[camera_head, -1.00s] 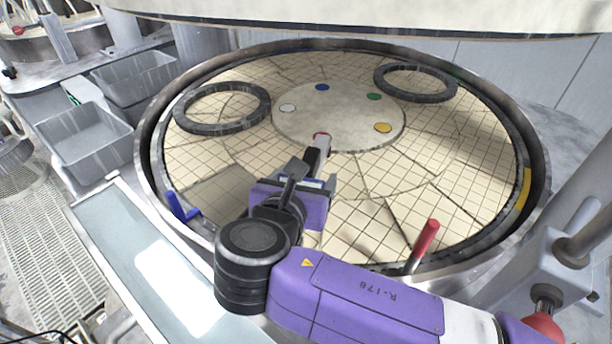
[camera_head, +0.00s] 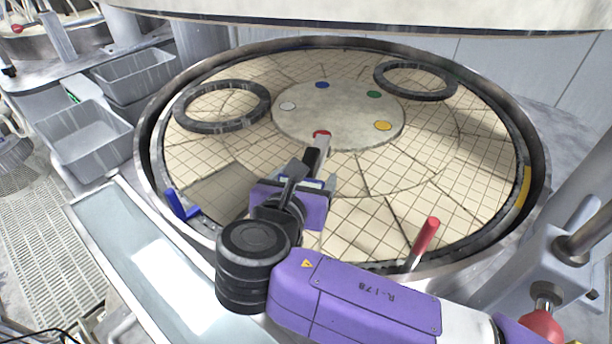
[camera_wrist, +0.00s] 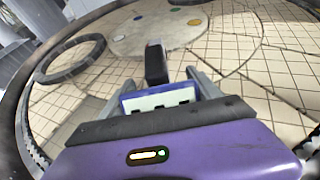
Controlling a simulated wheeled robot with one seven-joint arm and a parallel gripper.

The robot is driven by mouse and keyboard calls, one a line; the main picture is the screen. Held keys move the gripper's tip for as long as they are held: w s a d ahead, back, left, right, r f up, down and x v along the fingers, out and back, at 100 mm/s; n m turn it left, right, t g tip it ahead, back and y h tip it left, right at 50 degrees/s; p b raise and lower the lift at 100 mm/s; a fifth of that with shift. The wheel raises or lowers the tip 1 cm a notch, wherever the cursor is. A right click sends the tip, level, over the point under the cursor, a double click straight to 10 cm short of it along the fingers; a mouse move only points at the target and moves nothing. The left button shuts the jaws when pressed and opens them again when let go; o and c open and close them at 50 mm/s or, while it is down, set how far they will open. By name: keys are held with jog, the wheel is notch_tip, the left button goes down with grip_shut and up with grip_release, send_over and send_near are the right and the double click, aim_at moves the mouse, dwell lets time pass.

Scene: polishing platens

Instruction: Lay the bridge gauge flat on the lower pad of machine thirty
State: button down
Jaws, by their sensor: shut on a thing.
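The lower pad (camera_head: 380,220) is a round, tan, gridded surface inside a metal rim, with a pale centre disc (camera_head: 345,110). No machine number is readable. My gripper (camera_head: 309,172) is over the near part of the pad, below the disc in the picture. It is shut on a dark bar with a pale far end, which appears to be the bridge gauge (camera_head: 317,152). In the wrist view, the dark bar (camera_wrist: 156,62) points away beyond a blue-and-white block (camera_wrist: 160,97). The gauge's gap above the pad cannot be judged.
Dark rings lie on the pad at left (camera_head: 222,107) and back right (camera_head: 415,81). A blue clip (camera_head: 181,205) and a red handle (camera_head: 425,240) stand near the rim. The upper platen (camera_head: 370,18) hangs above. Grey bins (camera_head: 84,138) stand at left.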

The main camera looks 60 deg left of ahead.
jog(key=shift+r, duration=0.1)
jog(key=shift+c, duration=0.2)
grip_release()
jog(key=shift+b+v, duration=0.7)
jog(key=shift+v, duration=3.15)
